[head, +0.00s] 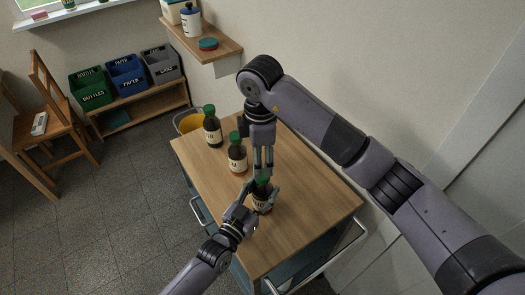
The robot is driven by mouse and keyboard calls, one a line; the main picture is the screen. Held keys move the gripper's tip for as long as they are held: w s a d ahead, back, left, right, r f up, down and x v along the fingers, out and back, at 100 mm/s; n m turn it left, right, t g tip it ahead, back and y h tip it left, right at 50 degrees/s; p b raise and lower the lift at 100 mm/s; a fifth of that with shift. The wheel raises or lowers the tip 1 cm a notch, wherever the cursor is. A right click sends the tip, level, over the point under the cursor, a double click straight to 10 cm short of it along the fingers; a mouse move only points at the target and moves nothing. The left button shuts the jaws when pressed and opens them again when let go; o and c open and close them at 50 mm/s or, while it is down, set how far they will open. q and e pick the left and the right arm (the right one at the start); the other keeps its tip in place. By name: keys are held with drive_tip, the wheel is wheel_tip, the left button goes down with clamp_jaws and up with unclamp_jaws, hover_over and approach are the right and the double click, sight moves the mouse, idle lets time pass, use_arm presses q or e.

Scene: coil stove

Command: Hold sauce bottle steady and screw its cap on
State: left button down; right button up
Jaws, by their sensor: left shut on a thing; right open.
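A dark sauce bottle (261,202) with a pale label stands upright near the middle of the wooden cart top. My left gripper (262,196) comes in from the lower left and is shut around the bottle's body. A green cap (262,180) shows at the top of this bottle; I cannot tell how far it is seated. My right gripper (263,172) points straight down above the bottle, open, with its fingertips close to the cap. The fingers hide part of the cap and neck.
Two more dark bottles with green caps, one nearer (237,158) and one farther (212,132), stand to the left on the cart top (312,210). The cart's right side is clear. A wall shelf (205,42) hangs above.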

drive_tip(key=n, duration=0.7)
drive_tip(key=shift+r, duration=0.4)
drive_tip(key=n, duration=0.4)
drive_tip(key=shift+a+r+n, duration=0.1)
drive_tip(key=shift+r+n, duration=0.05)
drive_tip(key=shift+n, duration=0.15)
drive_tip(key=n, duration=0.4)
drive_tip(key=shift+r+n, duration=0.2)
drive_tip(key=shift+n, duration=0.1)
drive_tip(key=n, duration=0.4)
drive_tip(key=shift+r, duration=0.15)
drive_tip(key=n, duration=0.4)
drive_tip(key=shift+d+r+n, duration=0.15)
drive_tip(key=shift+d+n, duration=0.05)
drive_tip(key=shift+n, duration=0.1)
drive_tip(key=n, duration=0.7)
drive_tip(key=shift+s+d+r, duration=0.15)
drive_tip(key=shift+f, duration=4.05)
